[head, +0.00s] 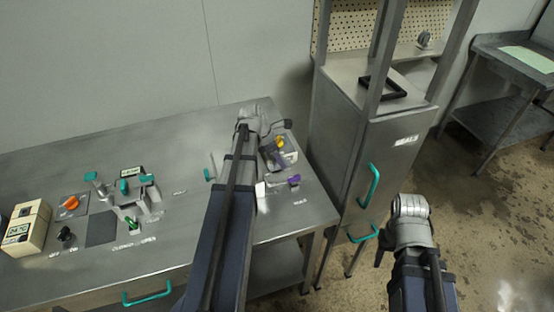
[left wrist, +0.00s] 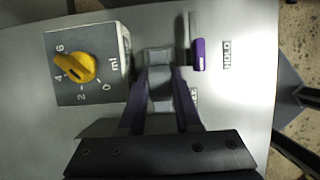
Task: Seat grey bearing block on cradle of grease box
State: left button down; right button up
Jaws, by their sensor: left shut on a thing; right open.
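My left gripper (head: 269,157) reaches down at the right end of the steel bench, beside the grease box (head: 287,157) with its yellow dial. In the left wrist view my left gripper (left wrist: 160,88) is shut on a grey block (left wrist: 160,90), which lies between its two dark fingers. The grease box (left wrist: 112,42) is just left of the block, its yellow knob (left wrist: 75,67) facing the camera. The cradle cannot be told apart from the block, nor whether the two touch. My right gripper (head: 382,252) is open and empty over the floor, right of the bench.
A purple-handled lever (left wrist: 198,54) stands close to the right of the block, beside a HOLD label. A steel cabinet (head: 390,150) with teal handles stands right of the bench. Teal-handled fixtures (head: 130,190) and a beige box (head: 25,228) occupy the bench's left end.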

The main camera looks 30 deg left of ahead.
aim_at(280, 168)
pick_arm(q)
jog(key=shift+f, duration=0.2)
jog(key=shift+f+b, duration=0.85)
jog(key=shift+b, duration=0.2)
jog(key=shift+f, duration=0.2)
dwell(0.5)
jog(key=shift+f+b, duration=0.35)
jog(key=shift+b, duration=0.15)
jog(key=shift+f+b, duration=0.3)
jog(key=shift+f, duration=0.2)
jog(key=shift+f+b, duration=0.35)
jog(key=shift+b, duration=0.25)
dwell(1.5)
